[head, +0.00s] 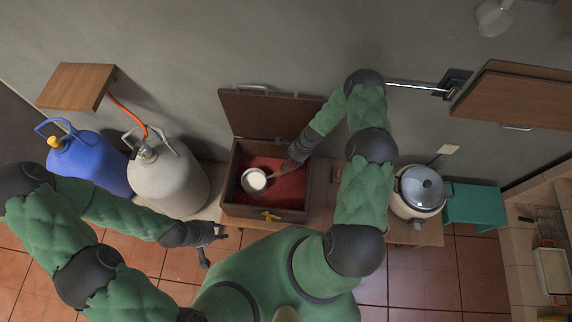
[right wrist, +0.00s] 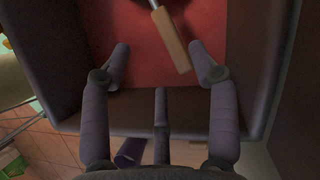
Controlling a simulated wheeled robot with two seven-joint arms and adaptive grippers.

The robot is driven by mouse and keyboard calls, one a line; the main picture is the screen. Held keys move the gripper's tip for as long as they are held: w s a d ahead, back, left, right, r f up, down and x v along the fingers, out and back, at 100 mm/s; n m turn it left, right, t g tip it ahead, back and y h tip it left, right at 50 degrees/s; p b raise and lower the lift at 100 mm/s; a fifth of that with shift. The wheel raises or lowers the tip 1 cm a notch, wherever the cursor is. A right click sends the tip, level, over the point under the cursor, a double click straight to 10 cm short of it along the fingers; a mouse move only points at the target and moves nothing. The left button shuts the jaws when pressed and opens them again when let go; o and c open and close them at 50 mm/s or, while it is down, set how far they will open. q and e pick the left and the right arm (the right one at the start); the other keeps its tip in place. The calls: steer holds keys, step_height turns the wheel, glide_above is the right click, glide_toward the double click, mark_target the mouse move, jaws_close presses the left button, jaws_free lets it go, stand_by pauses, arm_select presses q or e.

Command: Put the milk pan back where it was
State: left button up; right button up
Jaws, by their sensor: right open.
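The milk pan (head: 254,181), a small round pan with a white inside, sits in the red-lined wooden box (head: 228,190) on the counter. Its wooden handle (right wrist: 171,40) shows in the right wrist view, with the pan body mostly cut off at the top. In the head view, the right gripper (head: 291,163) is at the handle end. My left gripper (head: 216,242) is open and empty, in front of the box's left side.
The box lid (head: 262,112) stands open behind it. A grey gas cylinder (head: 168,180) and a blue one (head: 88,160) stand left. A rice cooker (head: 421,190) and teal stool (head: 472,207) are at right. An open wooden cabinet (head: 515,95) hangs upper right.

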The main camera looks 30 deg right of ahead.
steer(key=s+a+r+n, duration=0.6)
steer(key=s+a+n, duration=0.2)
steer(key=a+n, duration=0.1)
steer(key=s+a+r+n, duration=0.6)
steer(key=s+a+n, duration=0.2)
steer(key=s, duration=0.1)
steer(key=shift+a+r+n+g+h, duration=0.3)
steer(key=shift+a+r+n+g, duration=0.05)
steer(key=shift+r+n+g, duration=0.05)
steer(key=shift+s, duration=0.1)
